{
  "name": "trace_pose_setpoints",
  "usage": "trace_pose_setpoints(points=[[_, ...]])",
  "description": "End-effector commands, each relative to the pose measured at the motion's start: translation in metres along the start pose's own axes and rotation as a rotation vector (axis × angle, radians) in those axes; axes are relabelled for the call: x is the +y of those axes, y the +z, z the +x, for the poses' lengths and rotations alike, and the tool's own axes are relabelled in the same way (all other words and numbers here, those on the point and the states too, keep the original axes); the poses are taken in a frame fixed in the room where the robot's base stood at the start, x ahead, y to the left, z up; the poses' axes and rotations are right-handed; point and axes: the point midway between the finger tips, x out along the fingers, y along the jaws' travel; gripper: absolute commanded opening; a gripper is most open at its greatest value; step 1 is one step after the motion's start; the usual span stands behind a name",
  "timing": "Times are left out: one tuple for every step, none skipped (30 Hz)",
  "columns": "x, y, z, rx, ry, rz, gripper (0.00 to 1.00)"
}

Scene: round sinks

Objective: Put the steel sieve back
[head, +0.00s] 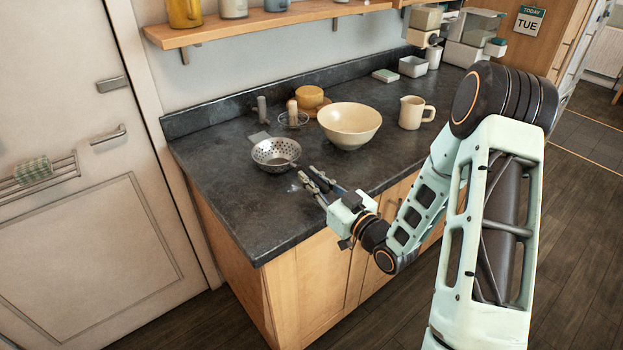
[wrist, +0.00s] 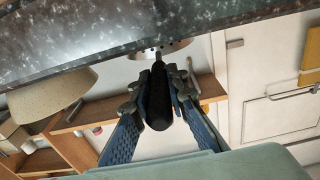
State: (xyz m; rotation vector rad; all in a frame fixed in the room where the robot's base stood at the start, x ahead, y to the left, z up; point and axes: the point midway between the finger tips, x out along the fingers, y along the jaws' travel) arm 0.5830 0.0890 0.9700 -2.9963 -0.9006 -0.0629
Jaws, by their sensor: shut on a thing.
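The steel sieve (head: 276,153) is a round perforated bowl at the left part of the dark countertop, with a flat tab on its far side. My gripper (head: 316,182) is at the counter's front edge, at the near right of the bowl. In the wrist view, my gripper (wrist: 160,78) is shut on the sieve's dark round handle (wrist: 159,108), and part of the perforated sieve bowl (wrist: 160,50) shows beyond the fingers. The bowl looks upright. I cannot tell whether it touches the counter or hangs just above it.
A cream bowl (head: 349,126) stands right of the sieve, with a cream jug (head: 412,112) farther right. The countertop (head: 225,200) is clear at the front left.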

Motion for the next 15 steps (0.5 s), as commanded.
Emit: trace_pose_setpoints(points=[[-0.0002,-0.0005,0.0004,0.003,-0.001,-0.001,0.0],[-0.0001,-0.0006,0.0004,0.004,-0.001,-0.002,0.0],[-0.0002,-0.0008,0.0004,0.004,-0.001,-0.002,0.0],[-0.0002,-0.0009,0.0003,0.004,-0.001,-0.002,0.0],[-0.0002,-0.0009,0.0003,0.004,-0.001,-0.002,0.0],[-0.0002,-0.0009,0.0003,0.004,-0.001,-0.002,0.0],[-0.0002,-0.0007,0.0003,0.004,-0.001,-0.002,0.0],[-0.0002,-0.0001,0.0002,0.004,-0.001,-0.002,0.0],[-0.0002,0.0013,0.0002,0.004,-0.001,-0.002,0.0],[-0.0002,0.0023,0.0001,0.004,-0.001,-0.002,0.0],[-0.0002,0.0032,0.0,0.004,-0.001,-0.002,0.0],[-0.0002,0.0023,-0.0001,0.001,-0.001,-0.001,0.18],[-0.0002,0.0021,-0.0001,0.001,-0.001,-0.001,0.22],[-0.0003,0.0021,-0.0001,0.001,-0.001,-0.001,0.25],[-0.0003,0.002,-0.0001,0.001,-0.001,-0.001,0.29]])
